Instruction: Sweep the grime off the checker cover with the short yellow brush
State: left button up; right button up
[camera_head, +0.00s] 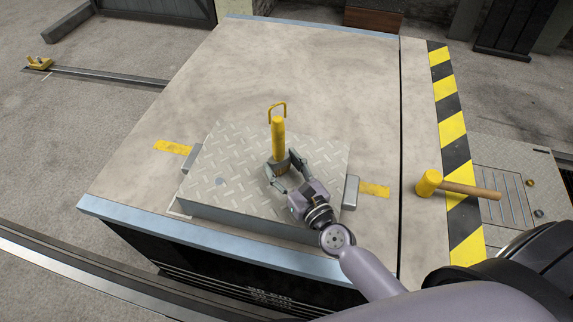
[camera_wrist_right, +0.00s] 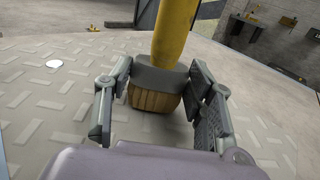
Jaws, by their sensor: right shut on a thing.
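The checker cover (camera_head: 235,160) is a grey metal plate with a raised tread pattern, lying on the pale platform. The short yellow brush (camera_head: 278,138) stands upright over it, handle and loop up. In the right wrist view the brush's grey collar and tan bristles (camera_wrist_right: 155,97) show between the fingers, bristles down at the plate; I cannot tell whether they touch it. My right gripper (camera_head: 284,172) is shut on the brush low down, near its head. No clear grime stands out on the cover; a small pale round spot (camera_head: 221,182) shows on it. My left gripper is out of view.
A yellow-headed mallet (camera_head: 430,183) with a wooden handle lies to the right, across the black-and-yellow striped strip (camera_head: 453,128). Yellow tape marks (camera_head: 173,147) flank the cover. Grey blocks (camera_head: 350,192) stand at its sides. The platform behind it is clear.

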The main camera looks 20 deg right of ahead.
jog(key=shift+s+d, duration=0.1)
dwell(0.3)
jog(key=shift+s+d+f+b, duration=0.15)
jog(key=shift+s+d+b, duration=0.6)
jog(key=shift+d, duration=0.35)
jog(key=shift+s+d+r+b, duration=0.1)
jog(key=shift+s+d+b, duration=0.15)
jog(key=shift+s+d, duration=0.3)
jog(key=shift+s+d+r+b, duration=0.1)
jog(key=shift+s+d+b, duration=0.15)
jog(key=shift+d, duration=0.5)
jog(key=shift+s+d+f+b, duration=0.2)
jog(key=shift+s+d+b, duration=0.2)
jog(key=shift+d+b, duration=0.05)
jog(key=shift+s+d+r+b, duration=0.1)
jog(key=shift+s+d+b, duration=0.35)
jog(key=shift+d, duration=0.2)
jog(key=shift+s+d+r+b, duration=0.1)
jog(key=shift+s+d+b, duration=0.3)
jog(key=shift+d, duration=0.25)
jog(key=shift+s+d+f+b, duration=0.3)
jog(key=shift+d+b, duration=0.15)
jog(key=shift+b, duration=0.1)
jog(key=shift+s+d+r+b, duration=0.15)
jog(key=shift+s+d+b, duration=0.3)
jog(key=shift+d, duration=0.15)
jog(key=shift+d+r, duration=0.1)
jog(key=shift+r, duration=0.05)
